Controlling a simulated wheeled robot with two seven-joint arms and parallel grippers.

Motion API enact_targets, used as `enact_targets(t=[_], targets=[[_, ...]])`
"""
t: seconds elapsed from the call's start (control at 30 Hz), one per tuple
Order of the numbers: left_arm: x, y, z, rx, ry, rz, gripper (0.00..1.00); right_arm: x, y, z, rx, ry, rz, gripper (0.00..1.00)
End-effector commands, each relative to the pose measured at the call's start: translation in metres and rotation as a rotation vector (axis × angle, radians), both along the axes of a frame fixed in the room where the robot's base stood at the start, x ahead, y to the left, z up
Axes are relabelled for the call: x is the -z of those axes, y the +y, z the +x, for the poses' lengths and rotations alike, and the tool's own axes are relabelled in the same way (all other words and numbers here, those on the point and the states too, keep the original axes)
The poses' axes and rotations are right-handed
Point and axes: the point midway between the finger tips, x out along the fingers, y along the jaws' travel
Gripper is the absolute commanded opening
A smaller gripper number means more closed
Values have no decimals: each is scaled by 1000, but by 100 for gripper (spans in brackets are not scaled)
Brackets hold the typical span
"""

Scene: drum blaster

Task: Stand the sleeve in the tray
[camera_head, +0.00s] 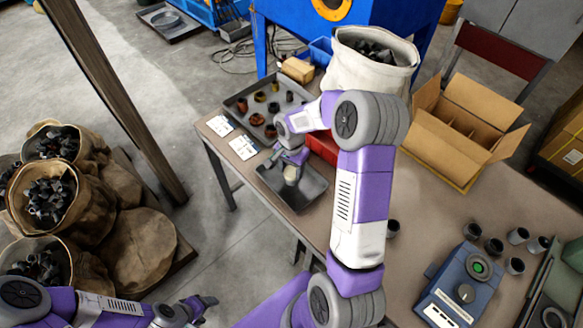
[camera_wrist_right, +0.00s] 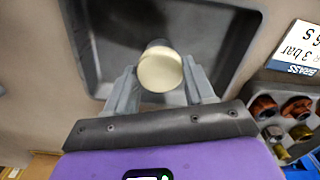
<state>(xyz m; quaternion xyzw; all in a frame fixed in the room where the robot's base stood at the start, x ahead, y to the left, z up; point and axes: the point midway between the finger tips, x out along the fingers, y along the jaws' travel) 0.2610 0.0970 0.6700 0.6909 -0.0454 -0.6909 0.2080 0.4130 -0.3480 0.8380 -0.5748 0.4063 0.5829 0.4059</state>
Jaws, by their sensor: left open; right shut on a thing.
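The sleeve (camera_wrist_right: 160,70) shows a pale cream round end and a darker side in the right wrist view. My right gripper (camera_wrist_right: 160,88) is shut on it, one finger on each side. In the head view the sleeve (camera_head: 291,174) shows as a small pale shape below my right gripper (camera_head: 291,163). The dark empty tray (camera_head: 312,194) lies under it at the table's left edge; its floor and rim (camera_wrist_right: 90,85) also show in the wrist view. I cannot tell whether the sleeve touches the tray floor. My left gripper (camera_head: 207,302) is open and empty, low and away from the table.
A grey tray with several metal and dark fittings (camera_head: 258,119) lies behind, with printed cards (camera_head: 243,147) beside it. A red box (camera_head: 322,146), a white sack (camera_head: 370,70) and an open cardboard box (camera_head: 455,135) stand near. A blue device (camera_head: 462,290) and several dark cups (camera_head: 493,247) are at the right.

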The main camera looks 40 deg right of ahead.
Motion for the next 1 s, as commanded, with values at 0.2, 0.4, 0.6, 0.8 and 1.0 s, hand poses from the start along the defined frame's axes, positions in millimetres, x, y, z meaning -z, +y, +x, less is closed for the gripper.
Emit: enact_targets(t=[0.2,0.4,0.6,0.8,1.0], targets=[[2,0,0,0,0,0,62,3,0,0,0,-1,0,58],[2,0,0,0,0,0,62,2,0,0,0,0,0,83],[2,0,0,0,0,0,62,2,0,0,0,0,0,83],[-3,0,0,0,0,0,62,-14,-1,1,2,-3,-1,83],[-12,0,0,0,0,0,62,-50,-1,1,1,-4,-2,83]])
